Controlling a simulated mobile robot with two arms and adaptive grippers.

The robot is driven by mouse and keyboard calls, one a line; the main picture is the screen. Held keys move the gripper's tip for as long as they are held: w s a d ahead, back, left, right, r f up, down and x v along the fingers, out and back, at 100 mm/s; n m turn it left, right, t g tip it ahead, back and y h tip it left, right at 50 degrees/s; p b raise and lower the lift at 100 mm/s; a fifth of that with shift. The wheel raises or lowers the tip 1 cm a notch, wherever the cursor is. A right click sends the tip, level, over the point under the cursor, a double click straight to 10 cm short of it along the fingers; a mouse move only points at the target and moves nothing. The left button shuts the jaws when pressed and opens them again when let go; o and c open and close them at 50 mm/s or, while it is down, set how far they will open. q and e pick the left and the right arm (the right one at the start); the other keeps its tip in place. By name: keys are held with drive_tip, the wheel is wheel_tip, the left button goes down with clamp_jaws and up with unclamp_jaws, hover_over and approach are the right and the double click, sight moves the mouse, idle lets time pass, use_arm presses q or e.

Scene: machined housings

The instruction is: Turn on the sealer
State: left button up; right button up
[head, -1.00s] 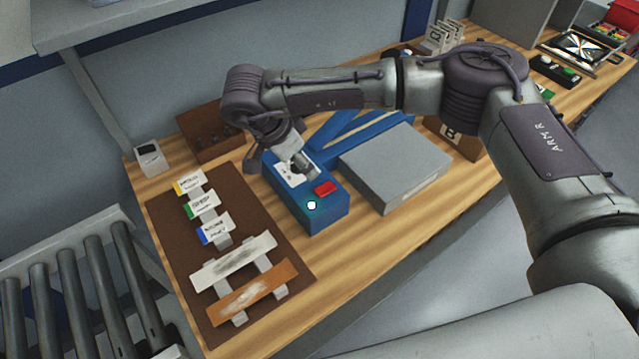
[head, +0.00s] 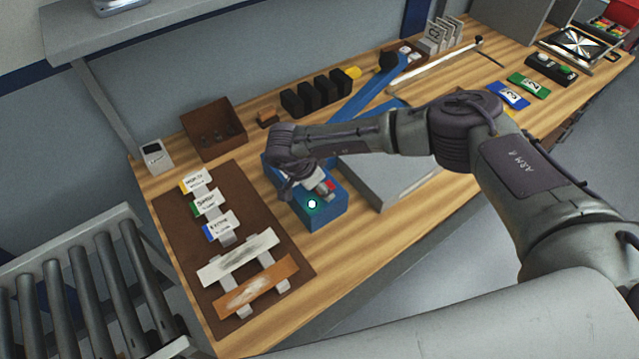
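The sealer is a blue machine (head: 318,219) on the wooden bench, with a long blue arm (head: 372,99) reaching back from it. A red button (head: 331,184) on its top is partly covered by my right gripper. A round white lamp with a teal rim (head: 312,204) shows in front of the button. My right gripper (head: 325,192) points down at the sealer's top, right beside the red button. I cannot tell if it touches, or whether its fingers are open or shut. My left gripper is not in view.
A grey box (head: 395,190) stands right of the sealer, under my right arm. A brown mat (head: 170,215) with labelled cards and two strips lies left. A brown bin (head: 213,128), several black blocks (head: 315,96) and coloured number plates (head: 508,95) stand behind.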

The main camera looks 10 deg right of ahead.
clamp_jaws()
drive_tip(key=b, duration=0.2)
drive_tip(key=f+h+b, duration=0.1)
drive_tip(key=b, duration=0.1)
drive_tip(key=shift+a+t+h, duration=0.3)
drive_tip(key=shift+s+r+b, duration=0.15)
drive_tip(key=shift+r+b, duration=0.05)
drive_tip(key=shift+b, duration=0.15)
drive_tip(key=shift+r+h, duration=0.1)
drive_tip(key=shift+h, duration=0.2)
unclamp_jaws()
